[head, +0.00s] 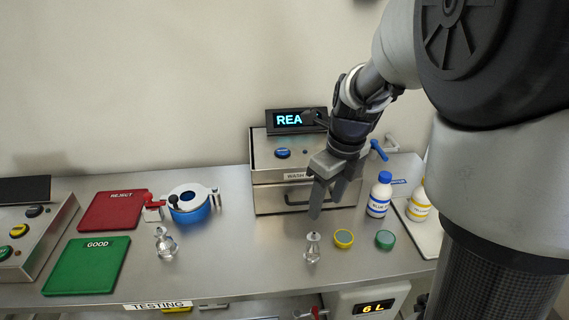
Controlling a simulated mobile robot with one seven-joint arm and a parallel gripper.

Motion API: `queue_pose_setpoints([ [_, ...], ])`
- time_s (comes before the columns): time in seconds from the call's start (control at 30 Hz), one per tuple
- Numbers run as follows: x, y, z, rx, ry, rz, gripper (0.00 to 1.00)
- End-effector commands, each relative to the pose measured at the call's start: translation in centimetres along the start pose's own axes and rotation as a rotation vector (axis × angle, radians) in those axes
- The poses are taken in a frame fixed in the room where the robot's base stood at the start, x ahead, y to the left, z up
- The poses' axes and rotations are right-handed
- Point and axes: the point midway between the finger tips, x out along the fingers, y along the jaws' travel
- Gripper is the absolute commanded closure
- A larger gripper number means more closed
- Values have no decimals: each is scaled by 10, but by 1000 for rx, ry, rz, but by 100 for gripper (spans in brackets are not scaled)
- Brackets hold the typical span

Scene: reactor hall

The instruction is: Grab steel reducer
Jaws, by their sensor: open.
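Two small shiny, clear or metallic tapered pieces stand on the steel bench in the head view. One shiny piece (312,247) is right of the middle, near the front edge. The other shiny piece (166,244) is farther left, beside the green mat. Both have a narrow top and wider base; I cannot tell which is the steel reducer. My gripper (328,205) is open and empty, pointing down in front of the wash box. Its fingertips are above and slightly behind the right-hand piece, apart from it.
A steel wash box (300,195) stands behind my gripper. A blue-capped bottle (379,195), a yellow-capped bottle (419,200), a yellow disc (344,239) and a green disc (384,240) are right. A blue pot (190,211), red mat (112,211) and green mat (87,266) are left.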

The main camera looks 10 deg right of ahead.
Motion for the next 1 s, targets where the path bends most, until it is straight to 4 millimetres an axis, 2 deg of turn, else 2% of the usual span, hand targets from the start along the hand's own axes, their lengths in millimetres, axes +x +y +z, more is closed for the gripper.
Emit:
queue_pose_setpoints([
  [0.5,103,0,-2,20,6,2,49],
  [0.6,115,0,-1,20,4,1,49],
  [0.8,127,0,0,18,3,1,49],
  [1.0,157,3,-1,19,5,2,49],
])
